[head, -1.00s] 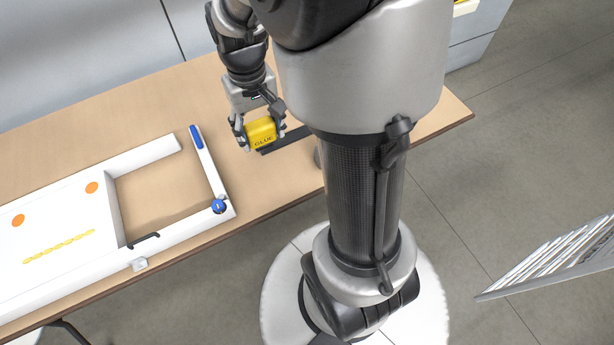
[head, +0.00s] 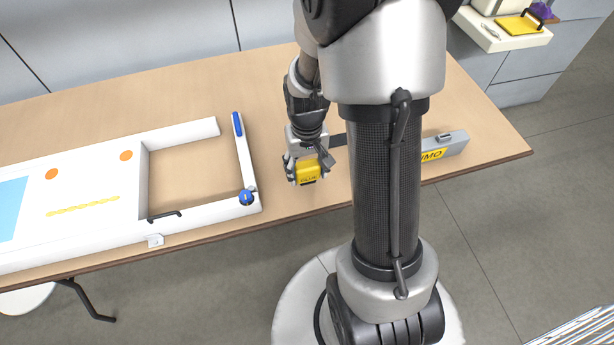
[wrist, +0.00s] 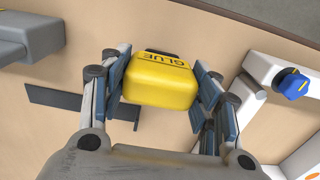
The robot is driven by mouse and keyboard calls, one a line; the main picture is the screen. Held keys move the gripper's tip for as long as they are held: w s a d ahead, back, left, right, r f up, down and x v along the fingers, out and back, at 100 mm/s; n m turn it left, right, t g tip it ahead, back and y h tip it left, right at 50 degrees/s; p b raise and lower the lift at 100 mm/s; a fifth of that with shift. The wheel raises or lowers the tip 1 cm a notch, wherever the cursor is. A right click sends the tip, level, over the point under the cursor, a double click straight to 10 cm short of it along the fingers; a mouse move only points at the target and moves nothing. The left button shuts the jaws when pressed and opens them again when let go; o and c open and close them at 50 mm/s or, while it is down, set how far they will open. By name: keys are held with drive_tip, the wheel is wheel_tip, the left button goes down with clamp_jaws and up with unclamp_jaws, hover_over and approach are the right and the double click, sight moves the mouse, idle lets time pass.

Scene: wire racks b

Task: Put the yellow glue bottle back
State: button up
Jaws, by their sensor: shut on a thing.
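The yellow glue bottle (head: 308,172), with dark "GLUE" lettering, is between the fingers of my gripper (head: 306,170) over the wooden table. In the wrist view the bottle (wrist: 160,82) fills the space between the two blue-padded fingers (wrist: 160,95), which press on its sides. My gripper is shut on it. The exact height of the bottle above the table is hard to tell.
A white frame (head: 200,215) with a blue knob (head: 247,197) stands on the table (head: 270,80) to the left. A dark flat strip (wrist: 75,102) lies near the gripper. A tray (head: 500,30) stands back right.

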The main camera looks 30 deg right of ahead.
drive_tip(key=shift+f+b, duration=0.45)
drive_tip(key=shift+f, duration=1.25)
drive_tip(key=shift+f, duration=0.2)
drive_tip(key=o, duration=1)
drive_tip(key=shift+r, duration=0.15)
wheel_tip(320, 180, up, 12)
drive_tip(key=p, duration=0.4)
wheel_tip(320, 180, up, 6)
drive_tip(key=t, duration=0.1)
hover_over(307, 176)
drive_tip(key=a, duration=0.2)
drive_tip(key=s+a+r+n+t, duration=0.3)
drive_tip(key=s+a+r, duration=0.4)
drive_tip(key=s+r, duration=0.4)
drive_tip(key=shift+s+a+r+t, duration=0.3)
drive_tip(key=shift+s+a, duration=0.05)
drive_tip(key=shift+s, duration=0.15)
